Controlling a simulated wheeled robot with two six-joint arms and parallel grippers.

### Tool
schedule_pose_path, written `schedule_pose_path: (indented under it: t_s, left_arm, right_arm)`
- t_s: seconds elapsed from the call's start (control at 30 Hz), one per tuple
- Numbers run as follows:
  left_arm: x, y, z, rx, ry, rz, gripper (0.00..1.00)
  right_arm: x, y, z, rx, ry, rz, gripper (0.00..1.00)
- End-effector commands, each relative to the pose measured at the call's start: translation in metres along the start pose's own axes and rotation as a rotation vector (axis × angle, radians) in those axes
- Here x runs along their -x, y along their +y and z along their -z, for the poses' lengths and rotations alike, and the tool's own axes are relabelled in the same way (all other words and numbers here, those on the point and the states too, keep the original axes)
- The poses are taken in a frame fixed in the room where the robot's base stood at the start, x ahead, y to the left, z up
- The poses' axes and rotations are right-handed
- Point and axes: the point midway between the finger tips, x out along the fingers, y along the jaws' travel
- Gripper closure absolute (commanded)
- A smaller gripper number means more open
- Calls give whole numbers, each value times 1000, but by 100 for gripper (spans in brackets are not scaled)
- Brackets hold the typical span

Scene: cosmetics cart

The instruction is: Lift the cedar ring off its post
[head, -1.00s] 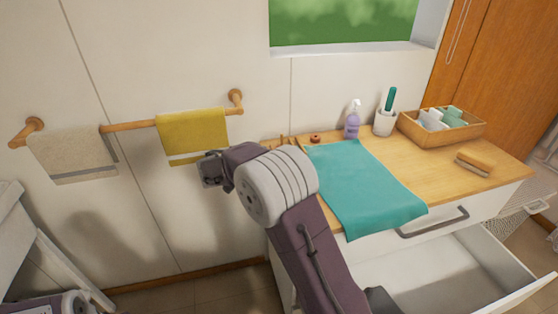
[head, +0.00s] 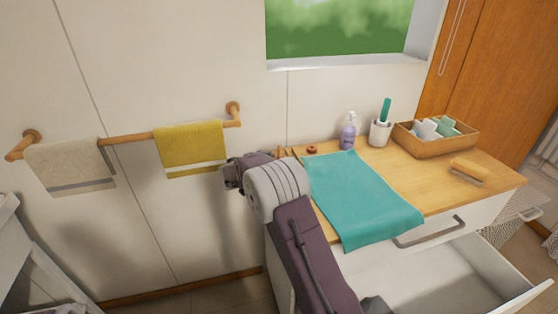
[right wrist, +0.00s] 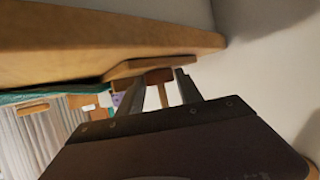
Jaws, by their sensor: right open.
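In the right wrist view, which looks upside down, a brown wooden piece (right wrist: 159,77) that looks like the cedar ring sits at the foot of a slim light post (right wrist: 163,96). My right gripper (right wrist: 160,92) is open, with one finger on each side of the post; I cannot tell whether they touch it. In the head view, thin wooden uprights (head: 282,153) show at the cart's back left corner, partly hidden by my right arm. The right fingers are hidden there. My left gripper is not in view.
The wooden cart top (head: 440,182) carries a teal cloth (head: 360,200), a small reddish-brown round thing (head: 312,149), a purple bottle (head: 348,136), a white cup (head: 380,132), a wooden box (head: 425,145) and a brush (head: 469,172). The drawer (head: 430,280) is open.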

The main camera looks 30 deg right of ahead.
Motion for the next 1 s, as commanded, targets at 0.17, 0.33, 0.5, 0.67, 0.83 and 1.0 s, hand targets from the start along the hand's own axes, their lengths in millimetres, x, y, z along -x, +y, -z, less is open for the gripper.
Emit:
schedule_pose_path:
  t_s: [0.17,0.33,0.5,0.67,0.83,1.0]
  left_arm:
    - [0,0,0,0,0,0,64]
    - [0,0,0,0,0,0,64]
    - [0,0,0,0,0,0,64]
    - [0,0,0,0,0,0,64]
    - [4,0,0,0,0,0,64]
    - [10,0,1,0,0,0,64]
  right_arm:
    - [0,0,0,0,0,0,69]
    - [0,0,0,0,0,0,100]
    - [0,0,0,1,0,0,100]
    - [2,0,4,0,1,0,100]
    - [12,0,29,-3,3,1,100]
    - [28,0,68,-5,4,0,100]
